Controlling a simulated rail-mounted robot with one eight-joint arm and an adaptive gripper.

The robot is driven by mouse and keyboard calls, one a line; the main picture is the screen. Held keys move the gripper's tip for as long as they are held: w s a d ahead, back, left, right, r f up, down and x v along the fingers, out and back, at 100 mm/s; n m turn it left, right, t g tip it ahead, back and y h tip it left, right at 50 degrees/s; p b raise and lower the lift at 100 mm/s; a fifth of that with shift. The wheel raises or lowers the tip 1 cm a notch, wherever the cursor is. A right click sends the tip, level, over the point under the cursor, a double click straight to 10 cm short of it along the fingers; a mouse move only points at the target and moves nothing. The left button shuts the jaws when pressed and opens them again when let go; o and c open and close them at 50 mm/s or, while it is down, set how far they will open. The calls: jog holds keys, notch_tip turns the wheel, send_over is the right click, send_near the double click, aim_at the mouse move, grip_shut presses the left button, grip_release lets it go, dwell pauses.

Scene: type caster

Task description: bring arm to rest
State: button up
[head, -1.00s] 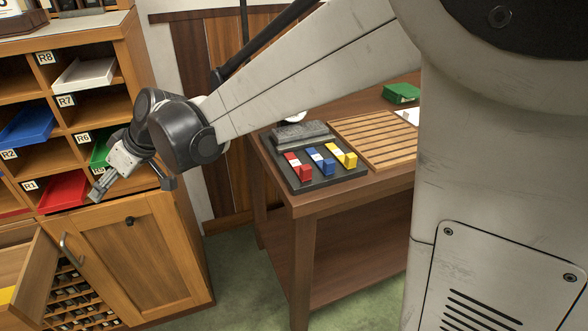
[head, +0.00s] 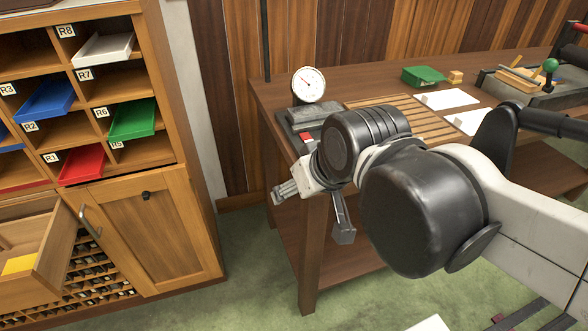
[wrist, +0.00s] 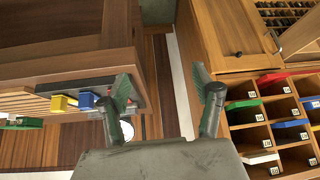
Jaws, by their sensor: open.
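My gripper (head: 283,192) hangs in front of the left end of the wooden workbench, in the gap beside the cabinet. In the wrist view the two fingers of my gripper (wrist: 163,98) stand apart with nothing between them. My arm comes in from the right in the head view, with its dark wrist joints over the bench's front edge. The wrist hides most of the dark block with coloured pieces; a red piece (head: 305,136) shows, and blue (wrist: 88,100) and yellow (wrist: 62,103) pieces show in the wrist view.
The cabinet (head: 180,230) stands at left with red (head: 82,165), blue (head: 47,100), green (head: 132,118) and white (head: 103,48) trays. Its open drawer (head: 35,255) sticks out. A dial gauge (head: 308,84), slatted board (head: 415,118) and green box (head: 428,77) are on the bench. Green floor lies in front.

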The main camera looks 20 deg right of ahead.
jog(key=shift+s+d+f+m+h, duration=0.2)
jog(key=shift+s+d+f+m, duration=0.1)
jog(key=shift+s+d, duration=0.3)
jog(key=shift+s+d+f+m+h, duration=0.2)
jog(key=shift+s+d+f, duration=0.1)
jog(key=shift+s+d, duration=0.3)
jog(key=shift+a, duration=0.1)
notch_tip(320, 180, up, 10)
jog(key=p, duration=1)
